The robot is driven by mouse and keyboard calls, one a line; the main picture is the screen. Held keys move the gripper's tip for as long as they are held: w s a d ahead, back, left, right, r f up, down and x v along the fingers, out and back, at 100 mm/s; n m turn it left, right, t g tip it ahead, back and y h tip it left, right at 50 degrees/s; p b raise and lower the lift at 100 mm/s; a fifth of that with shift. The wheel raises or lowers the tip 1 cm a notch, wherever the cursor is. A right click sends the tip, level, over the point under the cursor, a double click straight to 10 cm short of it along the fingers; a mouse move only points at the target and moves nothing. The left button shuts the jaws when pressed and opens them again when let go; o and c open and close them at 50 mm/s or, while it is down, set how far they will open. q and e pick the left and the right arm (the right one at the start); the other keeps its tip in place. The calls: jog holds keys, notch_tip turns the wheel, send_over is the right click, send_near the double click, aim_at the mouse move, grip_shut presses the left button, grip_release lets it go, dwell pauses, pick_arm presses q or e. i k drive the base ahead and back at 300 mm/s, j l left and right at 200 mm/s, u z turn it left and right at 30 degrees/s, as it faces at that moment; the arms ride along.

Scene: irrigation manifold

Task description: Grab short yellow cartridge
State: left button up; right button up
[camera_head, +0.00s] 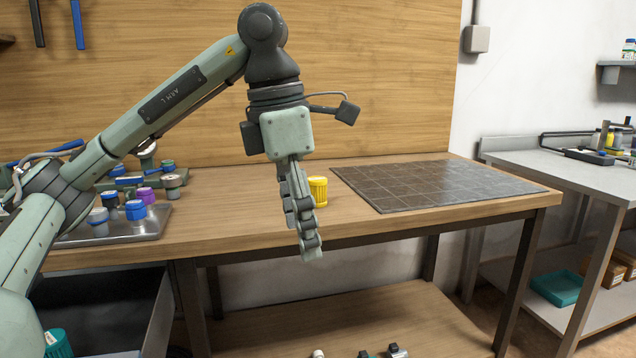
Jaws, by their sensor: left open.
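A short yellow cartridge (318,190) with a ribbed side stands upright on the wooden workbench (240,192). My left gripper (309,245) points down in front of the bench, with its fingers seen nearly edge-on. Its fingers overlap the cartridge's left edge in the picture, and the cartridge shows just to their right. The gripper is open, and I see nothing held in it. Whether the fingers touch the cartridge cannot be told from this angle. My right gripper is not in view.
A dark tiled mat (430,182) lies right of the cartridge. A metal tray (150,225) at left holds blue (136,210), purple (146,195) and grey-capped parts. A grey side table (570,170) stands at right. Small items lie on the lower shelf (290,325).

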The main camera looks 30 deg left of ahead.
aim_at(317, 184)
jog(key=i+j, duration=1.05)
